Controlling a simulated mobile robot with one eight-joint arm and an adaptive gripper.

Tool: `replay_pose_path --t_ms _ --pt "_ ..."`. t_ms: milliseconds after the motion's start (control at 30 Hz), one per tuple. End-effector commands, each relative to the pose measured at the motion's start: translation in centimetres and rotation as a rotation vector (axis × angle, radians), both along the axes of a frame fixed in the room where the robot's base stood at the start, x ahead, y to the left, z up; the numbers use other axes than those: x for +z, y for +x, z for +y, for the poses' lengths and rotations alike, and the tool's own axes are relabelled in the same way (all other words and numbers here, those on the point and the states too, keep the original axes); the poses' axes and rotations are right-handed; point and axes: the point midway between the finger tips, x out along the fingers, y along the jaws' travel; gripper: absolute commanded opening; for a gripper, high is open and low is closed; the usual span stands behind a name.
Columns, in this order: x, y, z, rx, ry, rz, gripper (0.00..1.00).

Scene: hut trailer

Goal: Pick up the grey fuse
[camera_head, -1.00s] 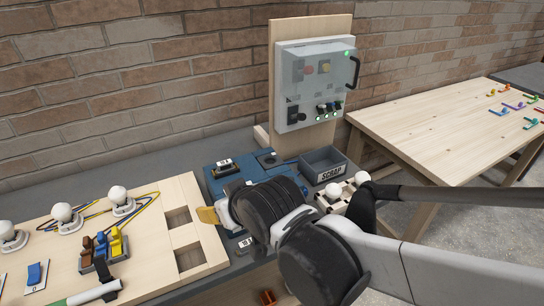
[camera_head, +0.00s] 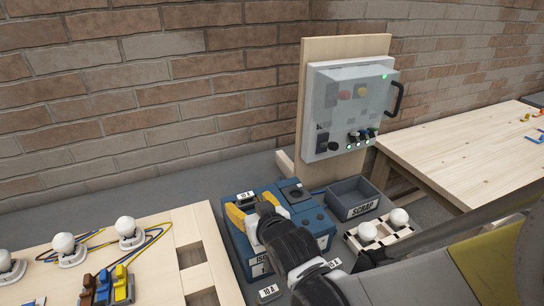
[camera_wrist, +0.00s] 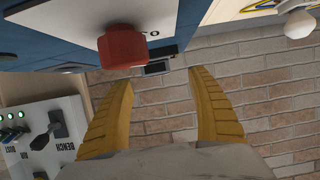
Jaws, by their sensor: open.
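My gripper (camera_head: 250,212) is open, with its yellow fingers over the left part of a blue box. In the wrist view the two fingers (camera_wrist: 160,78) are spread with nothing between them. A small dark piece marked 10 A (camera_head: 245,196) is on the blue box, just beyond the fingers. A small grey-faced piece (camera_wrist: 157,68) shows near the fingertips in the wrist view. More 10 A pieces lie on the bench, one (camera_head: 268,292) in front of the box and one (camera_head: 333,263) to its right. I cannot tell which piece is the grey fuse.
The blue box (camera_head: 310,215) stands on the grey bench. A red knob (camera_wrist: 122,47) is close to the fingers in the wrist view. A SCRAP bin (camera_head: 357,198) and a control panel (camera_head: 345,105) stand to the right, with a wooden board (camera_head: 160,280) to the left.

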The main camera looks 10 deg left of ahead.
Motion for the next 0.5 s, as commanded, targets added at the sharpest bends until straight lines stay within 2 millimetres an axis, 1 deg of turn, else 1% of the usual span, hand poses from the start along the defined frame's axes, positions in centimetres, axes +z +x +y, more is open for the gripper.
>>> replay_pose_path --t_ms 167,333,400,500 --pt "-0.6 1.5 0.5 -0.001 0.0 0.0 0.68" --pt "-1.6 3.8 1.7 0.0 -0.001 0.001 0.68" --pt "-1.8 4.3 2.0 0.0 -0.001 0.001 0.68" --pt "-1.7 4.5 2.1 0.0 -0.001 0.001 0.68"
